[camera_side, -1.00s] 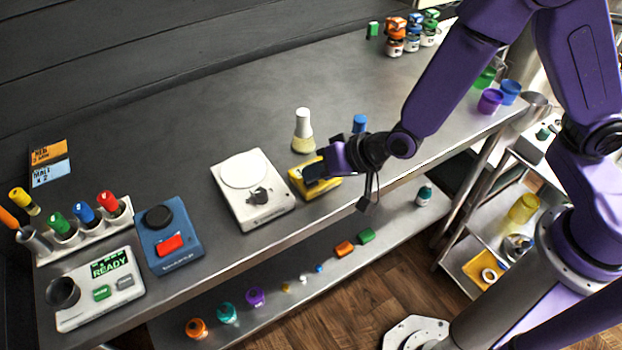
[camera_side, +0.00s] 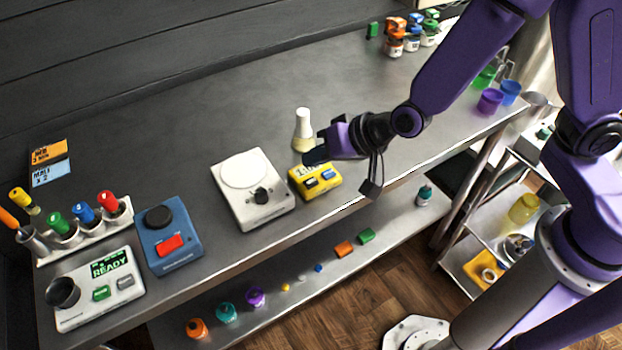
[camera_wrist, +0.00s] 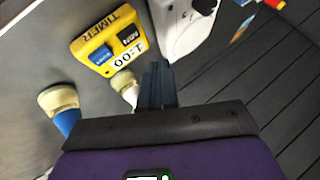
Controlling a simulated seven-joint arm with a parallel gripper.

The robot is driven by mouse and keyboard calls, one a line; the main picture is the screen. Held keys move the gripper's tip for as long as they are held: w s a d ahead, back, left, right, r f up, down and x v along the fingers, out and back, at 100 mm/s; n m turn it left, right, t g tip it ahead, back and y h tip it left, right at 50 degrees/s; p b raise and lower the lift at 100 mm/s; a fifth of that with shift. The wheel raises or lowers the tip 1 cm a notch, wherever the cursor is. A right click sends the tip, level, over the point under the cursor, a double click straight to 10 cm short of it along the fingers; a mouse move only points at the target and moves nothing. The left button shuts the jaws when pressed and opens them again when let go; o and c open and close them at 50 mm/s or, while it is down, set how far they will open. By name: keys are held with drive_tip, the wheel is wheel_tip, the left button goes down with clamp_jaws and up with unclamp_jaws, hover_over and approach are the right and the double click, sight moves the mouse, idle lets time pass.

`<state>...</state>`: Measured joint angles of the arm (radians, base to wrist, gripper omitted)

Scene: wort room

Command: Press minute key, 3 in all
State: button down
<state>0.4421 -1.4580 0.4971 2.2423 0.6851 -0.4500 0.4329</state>
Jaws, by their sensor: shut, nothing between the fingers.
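The yellow timer (camera_side: 319,189) lies on the bench in the side view, with a dark key (camera_side: 311,184) and a blue key (camera_side: 327,175) on its top. In the wrist view the timer (camera_wrist: 92,35) is upside down. Its display (camera_wrist: 127,56) reads 1:00, the black key (camera_wrist: 129,36) is marked MIN, and the blue key's label is too small to read. My gripper (camera_side: 309,156) is shut and empty, raised above the timer's back edge, apart from it. In the wrist view its fingertips (camera_wrist: 157,68) show beside the timer.
A white-topped bottle (camera_side: 302,132) stands just behind my gripper. A white scale (camera_side: 270,213) is left of the timer. A blue device with a red key (camera_side: 184,258) and a READY unit (camera_side: 85,309) stand further left.

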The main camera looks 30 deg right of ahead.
sight(315, 183)
drive_tip(key=shift+r, duration=1.15)
idle(1.8)
wheel_tip(315, 183, up, 4)
drive_tip(key=m, duration=1.7)
drive_tip(key=shift+a+f+g+y, duration=0.1)
drive_tip(key=shift+g+y, duration=0.2)
drive_tip(key=shift+y, duration=0.1)
drive_tip(key=shift+f, duration=4.4)
drive_tip(key=shift+f, duration=0.1)
drive_tip(key=shift+f, duration=0.35)
